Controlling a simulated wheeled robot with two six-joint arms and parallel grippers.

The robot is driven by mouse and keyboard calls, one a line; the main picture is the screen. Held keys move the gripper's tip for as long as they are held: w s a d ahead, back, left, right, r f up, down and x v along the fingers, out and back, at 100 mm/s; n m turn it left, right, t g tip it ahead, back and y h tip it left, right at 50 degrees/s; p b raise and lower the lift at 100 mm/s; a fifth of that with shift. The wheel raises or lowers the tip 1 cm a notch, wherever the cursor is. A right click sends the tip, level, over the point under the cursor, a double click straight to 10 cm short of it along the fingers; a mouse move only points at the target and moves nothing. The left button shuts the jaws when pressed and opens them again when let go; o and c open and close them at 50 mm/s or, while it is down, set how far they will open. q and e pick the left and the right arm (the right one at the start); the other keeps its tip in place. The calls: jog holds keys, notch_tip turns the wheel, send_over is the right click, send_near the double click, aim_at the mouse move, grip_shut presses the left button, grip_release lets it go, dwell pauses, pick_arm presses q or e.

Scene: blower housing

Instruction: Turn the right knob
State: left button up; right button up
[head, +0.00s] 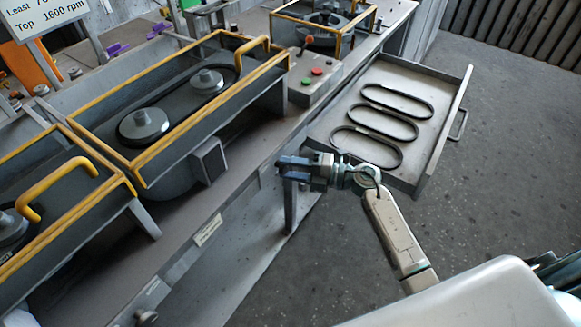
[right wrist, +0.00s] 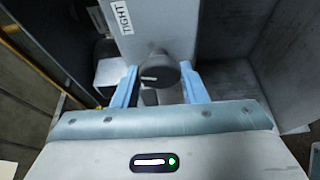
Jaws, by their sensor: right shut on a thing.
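The right knob (right wrist: 160,76) is dark and round, with a short white mark on its face. In the right wrist view it sits between the two blue fingers of my right gripper (right wrist: 158,82), which is shut on it. The knob is at a grey panel (right wrist: 150,25) with a label reading "TIGHT". In the head view my right gripper (head: 284,166) is at the bench's front edge, left of the open drawer, and hides the knob. My left gripper is not in view.
An open drawer (head: 450,125) with three black belts stands right of my right gripper. Yellow-framed guards (head: 200,70) over pulleys line the bench. A small control box (head: 312,80) has red and green buttons. Another knob (head: 147,318) is at the lower left. The floor at right is clear.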

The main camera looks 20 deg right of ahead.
jog(key=shift+n+h, duration=0.4)
jog(key=shift+n, duration=0.6)
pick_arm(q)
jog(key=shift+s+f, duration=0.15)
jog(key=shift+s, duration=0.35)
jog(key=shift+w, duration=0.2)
pick_arm(e)
jog(key=shift+n, duration=0.3)
jog(key=o, duration=1)
jog(key=shift+c, duration=0.2)
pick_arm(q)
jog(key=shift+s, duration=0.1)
